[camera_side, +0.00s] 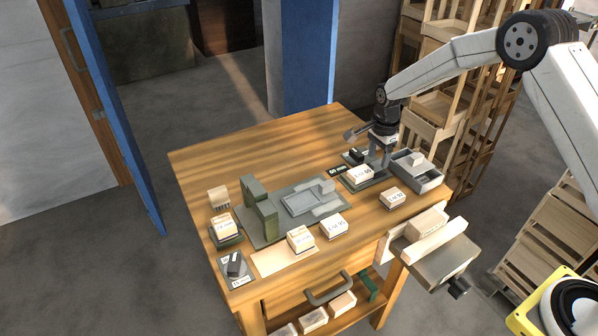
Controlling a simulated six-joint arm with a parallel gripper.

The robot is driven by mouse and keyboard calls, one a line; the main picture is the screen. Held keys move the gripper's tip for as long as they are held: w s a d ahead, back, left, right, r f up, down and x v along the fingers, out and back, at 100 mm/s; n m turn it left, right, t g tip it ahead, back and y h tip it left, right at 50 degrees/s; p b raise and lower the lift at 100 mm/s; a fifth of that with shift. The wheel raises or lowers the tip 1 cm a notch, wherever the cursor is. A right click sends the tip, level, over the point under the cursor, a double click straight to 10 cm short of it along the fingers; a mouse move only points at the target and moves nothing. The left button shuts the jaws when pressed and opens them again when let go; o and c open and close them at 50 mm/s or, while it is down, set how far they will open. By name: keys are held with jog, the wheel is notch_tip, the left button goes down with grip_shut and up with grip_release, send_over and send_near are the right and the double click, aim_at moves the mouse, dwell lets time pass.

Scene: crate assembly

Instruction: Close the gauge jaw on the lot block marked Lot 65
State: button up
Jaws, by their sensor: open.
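Several pale wooden lot blocks with printed labels sit on the wooden table: one at the far left (223,226), one at the front (300,239), one beside it (333,226), one at the right (392,197) and one at the back right (359,174). The print is too small to tell surely which reads Lot 65. A grey-green fixture (262,217) with an upright post stands mid-table; I cannot tell whether it holds the gauge jaw. My gripper (376,163) is open, pointing down just behind and right of the back-right block. Its fingertips are partly hard to see.
A grey tray (429,180) holding a pale block is close to the right of my gripper. A vise (440,257) sticks out from the table's right front edge. The table's back left is clear.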

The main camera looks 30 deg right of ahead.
aim_at(378, 165)
jog(key=shift+r, duration=2.8)
jog(key=shift+s+a+r+n, duration=0.2)
jog(key=shift+s+r+n, duration=0.05)
jog(key=shift+s+n, duration=0.15)
jog(key=s+a+r+n+t, duration=0.1)
jog(key=s+a+n, duration=0.1)
jog(key=s+n, duration=0.6)
jog(key=s+a+r+n+t, duration=0.1)
jog(key=s+a+n, duration=0.2)
jog(key=s+n, duration=0.6)
jog(key=s, duration=0.7)
jog(key=shift+a+r+t, duration=0.3)
jog(key=shift+r, duration=0.1)
